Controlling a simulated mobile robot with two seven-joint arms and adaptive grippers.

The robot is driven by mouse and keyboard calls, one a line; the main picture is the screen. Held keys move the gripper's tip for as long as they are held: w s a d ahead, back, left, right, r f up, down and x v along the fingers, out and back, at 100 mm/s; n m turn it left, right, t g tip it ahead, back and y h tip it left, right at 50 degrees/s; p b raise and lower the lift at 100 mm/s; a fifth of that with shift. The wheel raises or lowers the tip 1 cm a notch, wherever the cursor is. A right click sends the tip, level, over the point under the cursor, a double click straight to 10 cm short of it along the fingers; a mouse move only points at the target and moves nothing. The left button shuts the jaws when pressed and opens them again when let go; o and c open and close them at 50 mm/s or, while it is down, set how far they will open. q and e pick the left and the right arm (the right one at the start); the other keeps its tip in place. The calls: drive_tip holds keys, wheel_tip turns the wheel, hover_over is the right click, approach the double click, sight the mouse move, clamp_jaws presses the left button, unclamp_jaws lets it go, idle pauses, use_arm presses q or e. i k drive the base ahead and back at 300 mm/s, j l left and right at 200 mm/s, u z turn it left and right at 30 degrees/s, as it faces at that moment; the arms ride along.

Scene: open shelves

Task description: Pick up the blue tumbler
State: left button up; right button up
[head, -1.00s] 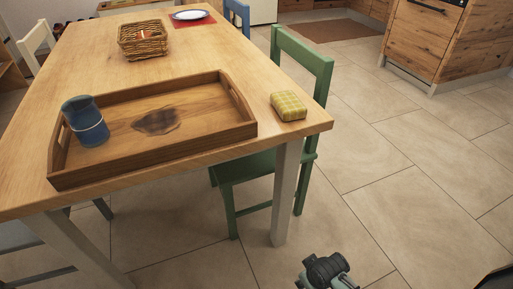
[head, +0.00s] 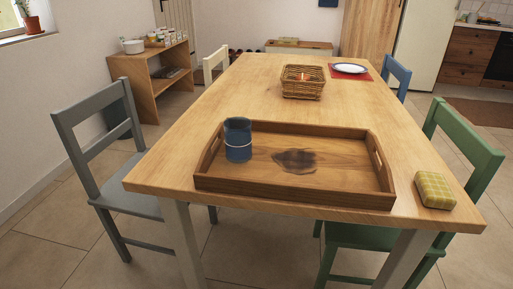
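The blue tumbler (head: 238,142) stands upright inside the wooden tray (head: 300,192), at its left end. It is dark blue with a pale band around its lower part. The tray lies on the near part of the wooden table (head: 216,97) and has a dark stain on its floor. Neither of my grippers shows in the head view now.
A yellow-green checked block (head: 435,190) lies right of the tray near the table edge. A wicker basket (head: 303,82) and a plate (head: 349,68) on a red mat stand farther back. A grey chair (head: 125,192) is at the left, a green chair (head: 470,150) at the right.

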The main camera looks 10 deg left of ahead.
sight(237, 130)
drive_tip(key=j+z, duration=0.15)
drive_tip(key=z, duration=1.05)
drive_tip(key=j+z, duration=0.35)
drive_tip(key=k+j+z, duration=0.15)
drive_tip(key=j+z, duration=0.2)
drive_tip(key=k+j+z, duration=0.1)
drive_tip(key=j+z, duration=0.2)
